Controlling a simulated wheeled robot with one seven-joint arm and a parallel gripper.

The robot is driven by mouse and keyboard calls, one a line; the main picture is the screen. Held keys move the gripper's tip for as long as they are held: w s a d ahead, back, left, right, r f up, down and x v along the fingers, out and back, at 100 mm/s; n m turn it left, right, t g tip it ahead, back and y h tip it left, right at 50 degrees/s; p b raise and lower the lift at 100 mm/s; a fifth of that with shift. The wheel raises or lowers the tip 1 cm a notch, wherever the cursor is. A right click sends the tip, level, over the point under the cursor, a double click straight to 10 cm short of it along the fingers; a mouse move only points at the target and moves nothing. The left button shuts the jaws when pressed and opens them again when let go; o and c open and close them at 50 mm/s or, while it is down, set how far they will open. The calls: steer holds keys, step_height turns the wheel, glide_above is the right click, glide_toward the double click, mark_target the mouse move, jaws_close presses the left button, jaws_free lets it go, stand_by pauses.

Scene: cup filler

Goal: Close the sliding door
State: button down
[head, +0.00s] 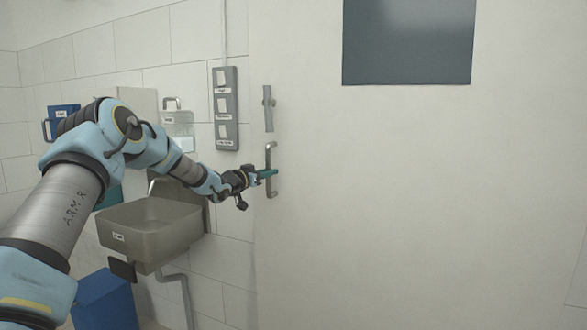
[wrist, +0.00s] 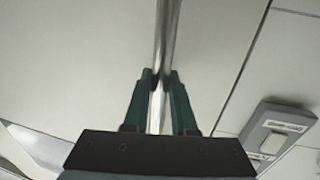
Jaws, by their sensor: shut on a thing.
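The sliding door (head: 420,200) is a large pale panel with a dark window (head: 408,42); it fills the middle and right of the head view. Its vertical metal bar handle (head: 271,154) is near the door's left edge. My gripper (head: 272,173) is shut on this handle at about its middle. In the wrist view the handle bar (wrist: 166,35) runs between the two teal fingers of my gripper (wrist: 160,80). The door surface (wrist: 90,45) lies behind the bar there.
A sink (head: 150,228) stands below my arm at the left, with a blue bin (head: 105,300) under it. A grey switch panel (head: 226,108) is on the tiled wall just left of the door edge and also shows in the wrist view (wrist: 275,130). A soap dispenser (head: 178,128) hangs above the sink.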

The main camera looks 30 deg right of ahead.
steer(key=w+a, duration=0.1)
steer(key=w+a+p, duration=0.1)
steer(key=w, duration=0.1)
steer(key=w+a+p, duration=0.1)
steer(key=w, duration=0.1)
steer(key=shift+w+a+r, duration=0.1)
steer(key=shift+a, duration=0.05)
steer(key=shift+w+a, duration=0.1)
steer(key=c, duration=0.8)
jaws_free()
steer(key=shift+o, duration=0.3)
steer(key=b+v, duration=0.3)
steer(key=v, duration=0.7)
steer(key=shift+a, duration=0.3)
